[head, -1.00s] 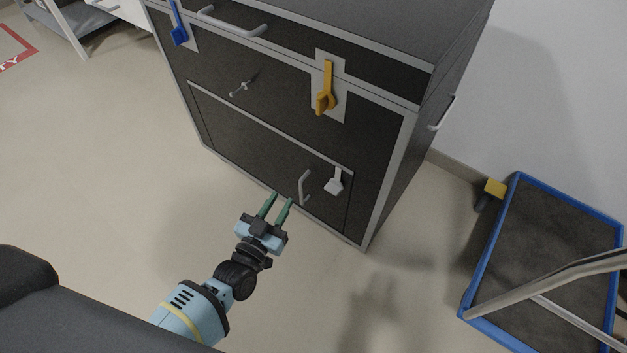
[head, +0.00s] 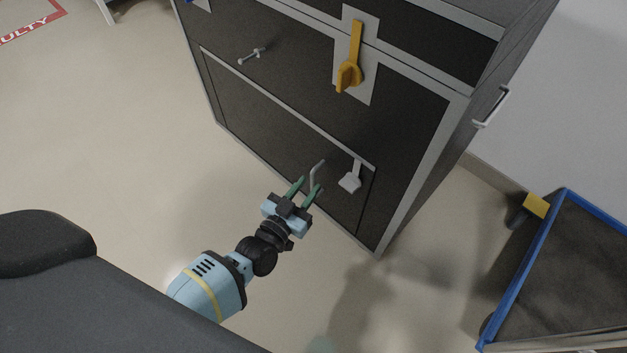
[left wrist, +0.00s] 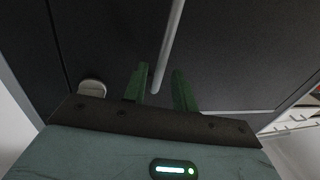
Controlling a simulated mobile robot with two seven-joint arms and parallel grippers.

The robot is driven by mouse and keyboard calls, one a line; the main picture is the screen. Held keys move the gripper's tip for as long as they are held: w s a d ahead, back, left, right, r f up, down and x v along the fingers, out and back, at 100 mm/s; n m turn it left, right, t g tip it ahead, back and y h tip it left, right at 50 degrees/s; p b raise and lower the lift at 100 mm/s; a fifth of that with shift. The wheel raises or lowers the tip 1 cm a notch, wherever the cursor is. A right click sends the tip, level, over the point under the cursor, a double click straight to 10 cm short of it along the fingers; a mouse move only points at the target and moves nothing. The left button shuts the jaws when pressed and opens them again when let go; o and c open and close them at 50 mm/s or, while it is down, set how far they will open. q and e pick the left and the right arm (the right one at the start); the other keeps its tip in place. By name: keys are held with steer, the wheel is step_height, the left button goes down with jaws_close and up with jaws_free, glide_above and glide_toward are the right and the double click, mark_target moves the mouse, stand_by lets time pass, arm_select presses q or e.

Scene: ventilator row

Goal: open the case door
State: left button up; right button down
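The case is a dark cabinet with grey edges, and its low door (head: 270,125) is closed. A grey bar handle (head: 316,174) stands on the door near its right side, with a pale latch (head: 351,178) to the right of it. My left gripper (head: 307,187) is open at the handle. In the left wrist view, the handle (left wrist: 170,50) runs between the two green fingers of the left gripper (left wrist: 160,88), and the fingers look apart from it. The latch (left wrist: 92,88) shows at the left there. My right gripper is not in view.
Above the door are a yellow lever (head: 349,72) and a small metal knob (head: 251,56). A blue-rimmed cart (head: 522,283) with a yellow-and-black caster stands at the right. The floor (head: 130,150) left of the cabinet is clear.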

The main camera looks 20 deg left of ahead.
mark_target(312, 181)
arm_select(q)
steer(key=shift+w+d+b, duration=0.15)
steer(key=shift+w+b, duration=0.1)
steer(key=shift+w, duration=0.55)
steer(key=shift+w+d+b, duration=0.1)
steer(key=shift+w+b, duration=0.1)
steer(key=shift+w, duration=0.55)
jaws_close()
